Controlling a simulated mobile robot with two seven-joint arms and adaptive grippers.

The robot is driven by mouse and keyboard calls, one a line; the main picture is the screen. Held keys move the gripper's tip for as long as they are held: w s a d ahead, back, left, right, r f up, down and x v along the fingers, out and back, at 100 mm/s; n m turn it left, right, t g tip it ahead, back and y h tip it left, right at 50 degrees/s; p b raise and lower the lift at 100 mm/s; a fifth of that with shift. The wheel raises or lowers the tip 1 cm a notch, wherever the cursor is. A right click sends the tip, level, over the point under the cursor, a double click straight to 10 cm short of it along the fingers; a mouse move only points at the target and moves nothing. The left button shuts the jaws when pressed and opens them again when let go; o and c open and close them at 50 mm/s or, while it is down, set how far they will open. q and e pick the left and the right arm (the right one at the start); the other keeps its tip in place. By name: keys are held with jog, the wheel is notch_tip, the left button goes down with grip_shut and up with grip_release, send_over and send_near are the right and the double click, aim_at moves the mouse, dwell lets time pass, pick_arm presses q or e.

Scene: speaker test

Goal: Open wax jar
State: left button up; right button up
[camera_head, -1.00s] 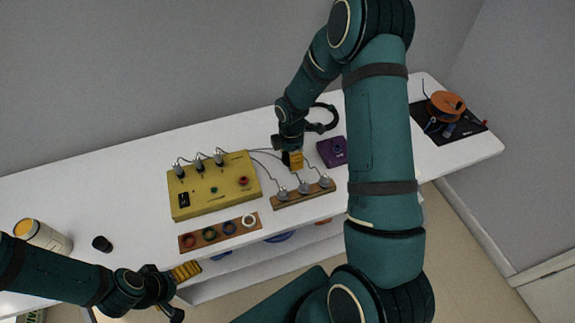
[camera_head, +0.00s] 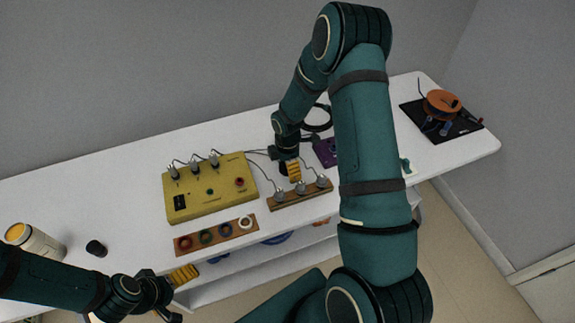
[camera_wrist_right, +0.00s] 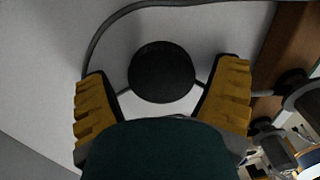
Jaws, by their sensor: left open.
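A round black object (camera_wrist_right: 162,72), which looks like the wax jar seen from above, lies on the white table between the fingers of my right gripper (camera_wrist_right: 165,98) in the wrist view. The yellow fingers are open, with a narrow gap showing on each side of it. In the head view my right gripper (camera_head: 290,173) is low over the table behind the wooden strip with plugs, and the jar is hardly visible there. My left gripper (camera_head: 177,292) is open and empty in front of the table's front edge, lower left.
A yellow box (camera_head: 212,202) with plugs and cables stands left of my right gripper. The wooden plug strip (camera_head: 317,194) is just in front of it, a purple box (camera_head: 326,152) to its right. A cream can (camera_head: 40,243) and black cap (camera_head: 96,248) stand far left. A spool (camera_head: 441,104) is far right.

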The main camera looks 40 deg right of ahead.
jog(key=shift+r, duration=0.55)
pick_arm(q)
notch_tip(320, 180, up, 3)
jog(key=p, duration=0.2)
jog(key=shift+s+f+p, duration=0.15)
jog(key=shift+p, duration=0.15)
pick_arm(e)
notch_tip(320, 180, up, 11)
